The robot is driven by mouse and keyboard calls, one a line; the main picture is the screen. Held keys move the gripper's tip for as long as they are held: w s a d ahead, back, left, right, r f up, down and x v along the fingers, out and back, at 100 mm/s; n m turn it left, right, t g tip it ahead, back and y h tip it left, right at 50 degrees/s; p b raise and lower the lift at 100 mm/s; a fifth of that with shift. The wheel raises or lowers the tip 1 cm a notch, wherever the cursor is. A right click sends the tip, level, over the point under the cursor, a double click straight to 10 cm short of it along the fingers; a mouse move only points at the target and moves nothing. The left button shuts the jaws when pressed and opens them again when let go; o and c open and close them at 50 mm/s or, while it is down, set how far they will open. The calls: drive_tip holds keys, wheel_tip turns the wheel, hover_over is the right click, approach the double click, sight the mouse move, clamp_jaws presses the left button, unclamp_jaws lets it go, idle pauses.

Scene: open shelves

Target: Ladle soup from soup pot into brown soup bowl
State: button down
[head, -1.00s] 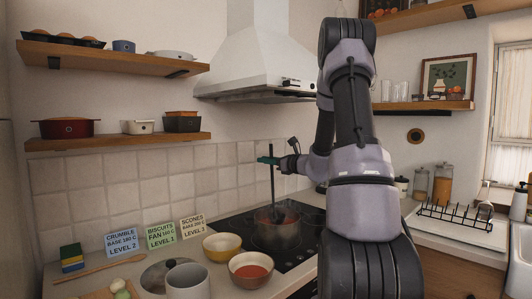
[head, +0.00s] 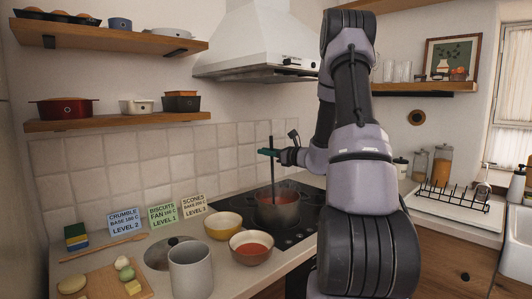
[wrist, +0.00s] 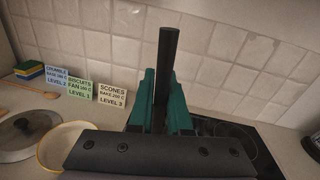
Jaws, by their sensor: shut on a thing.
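The soup pot (head: 274,217) stands on the black hob with red soup (head: 284,195) in it. My gripper (head: 268,152), with green fingers, is above the pot, shut on the ladle's dark handle (head: 272,175). The handle is nearly upright and its lower end goes into the pot; the ladle's bowl is hidden. In the wrist view the handle (wrist: 166,62) rises between the green fingers (wrist: 160,115). The brown soup bowl (head: 251,261) stands on the counter in front and to the left of the pot, with red soup in it.
A yellow bowl (head: 222,234) stands beside the brown one. A grey canister (head: 190,272), a lid (head: 160,257) and a cutting board (head: 100,285) with food are to the left. Recipe cards (head: 162,216) stand behind. The range hood (head: 258,60) hangs above the hob.

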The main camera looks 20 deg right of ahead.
drive_tip(key=shift+r, duration=0.1)
idle(0.3)
wheel_tip(320, 180, up, 11)
idle(0.9)
drive_tip(key=shift+f, duration=0.2)
